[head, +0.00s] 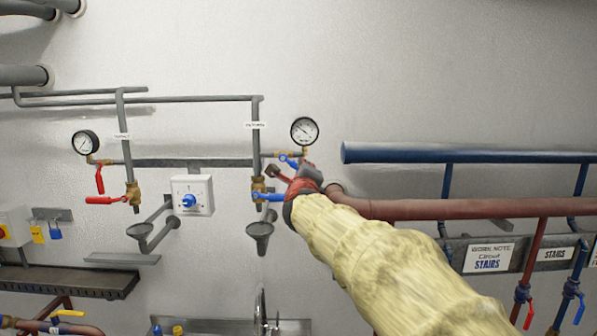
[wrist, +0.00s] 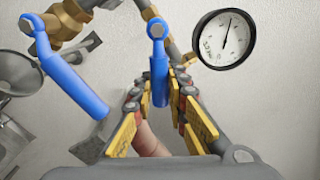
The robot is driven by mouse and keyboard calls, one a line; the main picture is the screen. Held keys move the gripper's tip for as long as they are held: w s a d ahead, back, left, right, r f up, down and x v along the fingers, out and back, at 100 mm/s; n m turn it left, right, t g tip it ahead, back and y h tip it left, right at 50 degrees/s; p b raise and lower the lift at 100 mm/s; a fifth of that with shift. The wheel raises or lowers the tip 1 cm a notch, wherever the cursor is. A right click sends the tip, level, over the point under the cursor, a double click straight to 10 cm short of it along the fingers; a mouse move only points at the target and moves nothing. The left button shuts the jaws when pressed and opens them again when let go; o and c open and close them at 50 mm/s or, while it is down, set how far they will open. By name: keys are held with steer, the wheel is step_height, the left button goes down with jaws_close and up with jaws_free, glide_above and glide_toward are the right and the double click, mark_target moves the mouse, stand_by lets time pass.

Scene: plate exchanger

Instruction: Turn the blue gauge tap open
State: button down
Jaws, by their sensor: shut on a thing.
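The blue gauge tap (head: 289,160) sits on the small pipe below the right-hand pressure gauge (head: 304,130), partly hidden by my gripper (head: 288,173). In the wrist view its blue lever (wrist: 158,66) runs down from its pivot bolt into the space between the yellow-padded fingers of my gripper (wrist: 159,88). My gripper is shut on this lever. The gauge also shows in the wrist view (wrist: 225,40), to the right of the lever.
A second blue lever (wrist: 70,78) on a brass valve is close on the left; it also shows in the head view (head: 270,197). A grey funnel (head: 259,230) hangs below. A red pipe (head: 440,208) and a blue pipe (head: 460,154) run to the right.

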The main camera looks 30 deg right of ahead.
steer(key=r+n+p, duration=0.2)
steer(key=n, duration=0.1)
steer(key=shift+s+d, duration=0.2)
steer(key=shift+d, duration=0.1)
steer(key=shift+r+n+p, duration=0.25)
steer(key=shift+n+p, duration=0.2)
steer(key=shift+n, duration=0.3)
steer(key=shift+r+n+p, duration=0.25)
steer(key=shift+n+p, duration=0.2)
steer(key=shift+n, duration=0.3)
steer(key=c, duration=1.8)
jaws_free()
steer(key=shift+o, duration=0.3)
steer(key=v, duration=1.2)
